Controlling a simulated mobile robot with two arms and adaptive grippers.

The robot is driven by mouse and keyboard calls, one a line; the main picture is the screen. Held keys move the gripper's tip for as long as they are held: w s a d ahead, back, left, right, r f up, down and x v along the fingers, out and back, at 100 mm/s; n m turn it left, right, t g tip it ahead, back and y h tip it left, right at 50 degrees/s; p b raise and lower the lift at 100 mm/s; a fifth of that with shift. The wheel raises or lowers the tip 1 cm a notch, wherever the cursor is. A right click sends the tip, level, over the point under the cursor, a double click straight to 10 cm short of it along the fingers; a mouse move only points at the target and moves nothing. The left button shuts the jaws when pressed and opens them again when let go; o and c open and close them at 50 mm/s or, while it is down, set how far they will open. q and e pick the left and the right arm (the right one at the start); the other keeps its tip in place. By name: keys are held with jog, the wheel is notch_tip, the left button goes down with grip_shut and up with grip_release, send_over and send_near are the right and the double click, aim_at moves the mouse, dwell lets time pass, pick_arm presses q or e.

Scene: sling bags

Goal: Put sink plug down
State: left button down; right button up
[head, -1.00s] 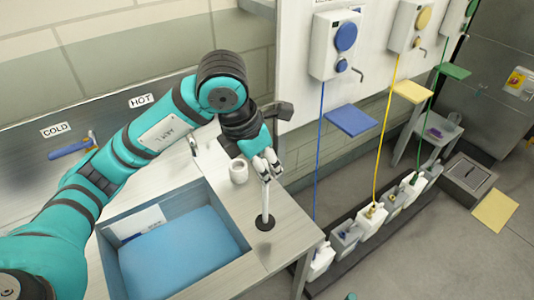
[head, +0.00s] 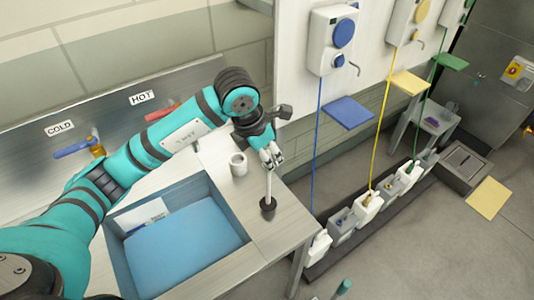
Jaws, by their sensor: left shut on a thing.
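The sink plug has a black stopper end (head: 268,208) and a long pale upright stem (head: 268,185). My left gripper (head: 270,160) is shut on the top of the stem, with the stopper hanging straight below it. The stopper is over the bare counter strip to the right of the sink basin. I cannot tell whether its underside touches the counter (head: 285,222). The sink (head: 117,265) holds blue water (head: 185,245). My right gripper is not in view.
A white cup (head: 238,163) stands on the counter behind the plug. A blue-handled tap (head: 73,149) and a red-handled tap (head: 163,110) are on the back wall. Dispensers hang at right above several jugs (head: 368,205) on a floor rack. The counter's front right is clear.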

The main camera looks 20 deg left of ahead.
pick_arm(q)
jog(key=c, duration=1)
grip_release()
jog(key=shift+f, duration=0.1)
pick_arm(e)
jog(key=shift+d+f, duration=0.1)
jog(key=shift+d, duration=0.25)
pick_arm(q)
jog(key=shift+r, duration=0.5)
jog(key=b+v, duration=0.2)
jog(key=v, duration=0.9)
jog(key=shift+b, duration=0.35)
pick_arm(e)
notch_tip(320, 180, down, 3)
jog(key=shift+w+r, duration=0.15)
pick_arm(q)
jog(key=shift+s+a+r, duration=0.1)
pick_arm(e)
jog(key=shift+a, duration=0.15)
